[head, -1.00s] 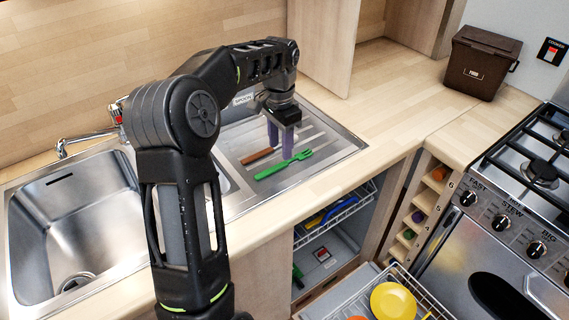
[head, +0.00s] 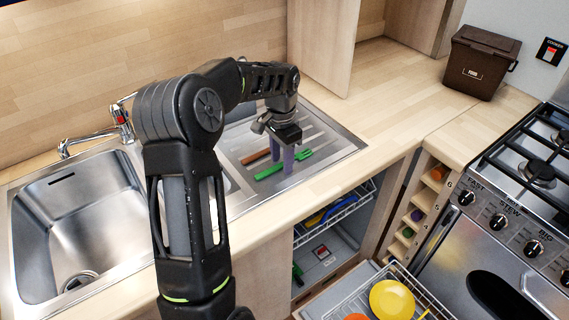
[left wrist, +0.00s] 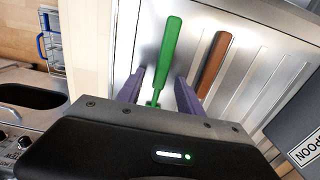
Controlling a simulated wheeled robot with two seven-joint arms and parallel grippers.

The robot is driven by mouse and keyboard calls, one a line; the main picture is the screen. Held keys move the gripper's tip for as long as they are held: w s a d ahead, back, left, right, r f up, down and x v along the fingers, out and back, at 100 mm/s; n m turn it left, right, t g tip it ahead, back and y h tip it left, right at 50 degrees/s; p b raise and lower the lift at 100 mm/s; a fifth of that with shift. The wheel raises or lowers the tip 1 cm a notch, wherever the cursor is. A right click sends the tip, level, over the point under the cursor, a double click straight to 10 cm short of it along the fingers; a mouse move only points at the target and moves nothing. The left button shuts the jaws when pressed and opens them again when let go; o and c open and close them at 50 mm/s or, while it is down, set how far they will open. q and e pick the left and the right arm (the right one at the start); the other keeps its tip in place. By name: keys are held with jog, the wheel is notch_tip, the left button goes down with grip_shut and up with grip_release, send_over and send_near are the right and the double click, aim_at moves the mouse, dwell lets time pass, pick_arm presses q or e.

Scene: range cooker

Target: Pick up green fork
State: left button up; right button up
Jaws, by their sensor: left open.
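The green fork (head: 270,171) lies on the ridged steel drainer (head: 336,148) beside the sink. My left gripper (head: 282,160) is open and points down over the fork, hiding part of it in the head view. In the left wrist view the fork's green handle (left wrist: 168,52) runs up between the two purple fingers (left wrist: 160,90), with its far end beyond them. The fork's lower end is hidden behind the gripper body. I cannot tell how far the fingertips are above the drainer. My right gripper is not in view.
A brown-handled utensil (head: 256,156) lies on the drainer close to the fork; its handle (left wrist: 213,62) is beside the right finger in the wrist view. The sink basin (head: 75,225) is left. An open dishwasher rack with a yellow plate (head: 391,300) is below.

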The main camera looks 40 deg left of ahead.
aim_at(282, 164)
pick_arm(q)
jog(key=shift+c, duration=0.4)
grip_shut()
notch_tip(282, 164, up, 10)
jog(key=b, duration=0.1)
dwell(0.6)
